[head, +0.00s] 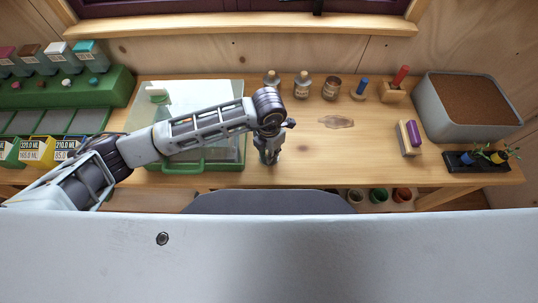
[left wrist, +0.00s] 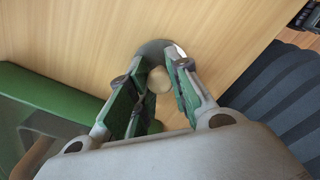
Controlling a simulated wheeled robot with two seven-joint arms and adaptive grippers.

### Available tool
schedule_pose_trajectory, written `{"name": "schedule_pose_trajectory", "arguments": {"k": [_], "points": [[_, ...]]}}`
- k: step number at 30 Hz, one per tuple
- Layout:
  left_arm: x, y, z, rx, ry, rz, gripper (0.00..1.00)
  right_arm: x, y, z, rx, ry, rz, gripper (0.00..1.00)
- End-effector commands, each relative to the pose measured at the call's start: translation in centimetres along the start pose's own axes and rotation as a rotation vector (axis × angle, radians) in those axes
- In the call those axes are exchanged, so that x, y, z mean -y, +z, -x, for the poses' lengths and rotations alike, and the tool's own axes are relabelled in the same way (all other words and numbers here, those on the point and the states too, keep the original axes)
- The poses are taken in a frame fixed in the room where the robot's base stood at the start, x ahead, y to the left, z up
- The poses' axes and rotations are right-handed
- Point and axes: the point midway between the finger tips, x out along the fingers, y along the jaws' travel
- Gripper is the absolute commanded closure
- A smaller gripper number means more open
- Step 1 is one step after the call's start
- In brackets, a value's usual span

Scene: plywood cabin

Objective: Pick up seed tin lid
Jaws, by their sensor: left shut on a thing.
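My left gripper (head: 268,158) points down over the wooden table (head: 310,155), just right of the green case. In the left wrist view my left gripper (left wrist: 158,92) has its green-padded fingers closed on the pale round knob (left wrist: 158,79) of the seed tin lid. The lid's grey metal rim (left wrist: 152,46) shows beyond the fingertips, against the wood. The fingers hide much of the lid, and I cannot tell whether it touches the table. In the head view I cannot make the lid out. My right gripper is not in view.
The green case (head: 182,167) with a clear cover lies left of the gripper. Several jars (head: 303,85) and stamps stand at the back. A grey soil bin (head: 468,115) and a black seedling tray (head: 478,165) are at the right. The table's middle is mostly clear.

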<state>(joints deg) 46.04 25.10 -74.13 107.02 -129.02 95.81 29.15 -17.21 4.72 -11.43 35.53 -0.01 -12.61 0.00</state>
Motion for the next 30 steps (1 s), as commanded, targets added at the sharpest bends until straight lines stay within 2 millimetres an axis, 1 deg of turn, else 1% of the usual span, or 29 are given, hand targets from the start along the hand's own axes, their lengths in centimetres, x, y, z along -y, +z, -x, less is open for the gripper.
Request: {"name": "schedule_pose_trajectory", "arguments": {"k": [8, 14, 17, 30], "points": [[0.0, 0.0, 0.1, 0.0, 0.0, 0.0, 0.93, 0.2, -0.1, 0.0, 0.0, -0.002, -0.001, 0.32], [0.0, 0.1, 1.2, 0.003, 0.0, 0.0, 0.93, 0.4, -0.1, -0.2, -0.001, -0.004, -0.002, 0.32], [-0.1, 0.1, 2.2, 0.002, 0.001, -0.001, 0.93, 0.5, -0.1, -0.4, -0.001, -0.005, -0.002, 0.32], [0.0, 0.1, 8.4, 0.003, 0.001, -0.001, 0.93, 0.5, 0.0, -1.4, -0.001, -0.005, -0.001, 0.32]]}}
